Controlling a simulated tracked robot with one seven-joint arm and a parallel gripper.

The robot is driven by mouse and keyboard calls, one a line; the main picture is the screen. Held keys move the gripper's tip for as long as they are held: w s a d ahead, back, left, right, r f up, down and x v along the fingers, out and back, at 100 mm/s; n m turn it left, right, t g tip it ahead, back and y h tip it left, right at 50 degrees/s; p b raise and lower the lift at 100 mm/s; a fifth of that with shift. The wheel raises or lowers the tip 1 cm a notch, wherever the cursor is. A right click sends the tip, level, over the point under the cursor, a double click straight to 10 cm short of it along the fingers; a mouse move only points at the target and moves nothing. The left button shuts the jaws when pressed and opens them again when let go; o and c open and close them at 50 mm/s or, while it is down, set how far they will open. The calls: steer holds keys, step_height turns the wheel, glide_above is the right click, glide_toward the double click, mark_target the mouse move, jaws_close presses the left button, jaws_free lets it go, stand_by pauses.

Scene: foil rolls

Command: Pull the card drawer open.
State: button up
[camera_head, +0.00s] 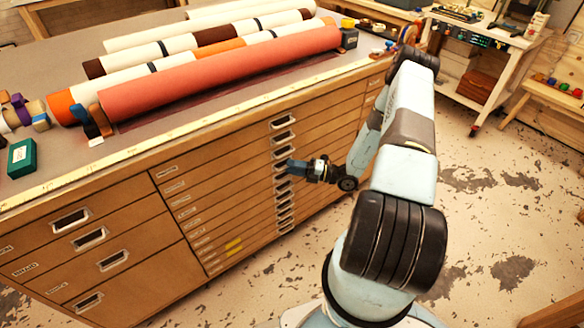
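A wooden drawer cabinet (160,186) stands in front of me, with a stack of shallow flat drawers and a group of deeper drawers at its left. All drawer fronts that show are flush and shut. The shallow drawers have small labels at their left ends, too small to read, so I cannot tell which is the card drawer. Their metal handles (284,122) form a column. My gripper (287,167) is level with an upper-middle handle and points left at the column. It hides part of the handles there. I cannot tell whether it touches one or whether its fingers are open.
Long rolls, including a red roll (222,72), lie on the cabinet top, with a green box (22,158) and tape rolls (24,113) at the left. A white trolley (480,62) stands at the back right. The floor right of my arm is clear.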

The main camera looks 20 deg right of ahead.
steer(key=shift+w+a, duration=0.2)
steer(key=shift+a, duration=0.2)
jaws_close()
stand_by(0.4)
